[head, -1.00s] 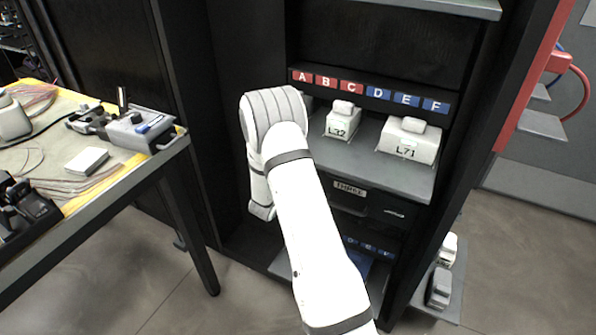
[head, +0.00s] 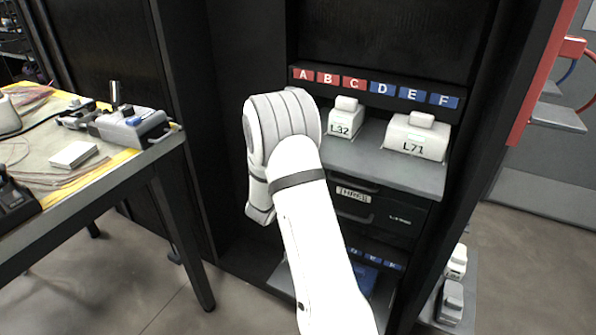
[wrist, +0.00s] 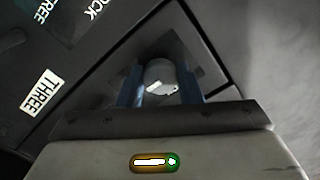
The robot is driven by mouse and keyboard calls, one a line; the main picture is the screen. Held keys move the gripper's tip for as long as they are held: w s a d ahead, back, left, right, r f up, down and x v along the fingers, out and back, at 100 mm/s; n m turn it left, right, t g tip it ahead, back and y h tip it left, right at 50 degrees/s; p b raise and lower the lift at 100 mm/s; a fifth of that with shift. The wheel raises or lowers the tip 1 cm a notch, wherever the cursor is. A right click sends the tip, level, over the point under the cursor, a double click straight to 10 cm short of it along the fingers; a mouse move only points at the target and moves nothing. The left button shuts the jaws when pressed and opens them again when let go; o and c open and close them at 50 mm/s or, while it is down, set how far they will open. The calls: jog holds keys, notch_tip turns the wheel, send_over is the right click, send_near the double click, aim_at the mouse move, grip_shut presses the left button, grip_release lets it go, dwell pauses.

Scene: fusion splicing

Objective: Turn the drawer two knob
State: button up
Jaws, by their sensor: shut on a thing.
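In the wrist view my gripper (wrist: 160,90) has its two blue fingers closed on either side of a round grey knob (wrist: 160,72). The knob stands on a dark drawer front, with a white label reading THREE (wrist: 42,94) to its left. I cannot tell from this view which drawer the knob belongs to. In the head view the dark drawers (head: 385,214) sit below the grey shelf. My arm hides the gripper and the knob there.
On the grey shelf (head: 400,172) stand white boxes marked L32 (head: 344,122) and L71 (head: 414,140), under red and blue letter tags. A workbench (head: 110,165) with tools is at left. Small devices (head: 453,285) sit low at right.

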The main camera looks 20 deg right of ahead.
jog(key=shift+d, duration=0.15)
jog(key=o, duration=1)
jog(key=p+v, duration=0.2)
jog(key=v, duration=0.6)
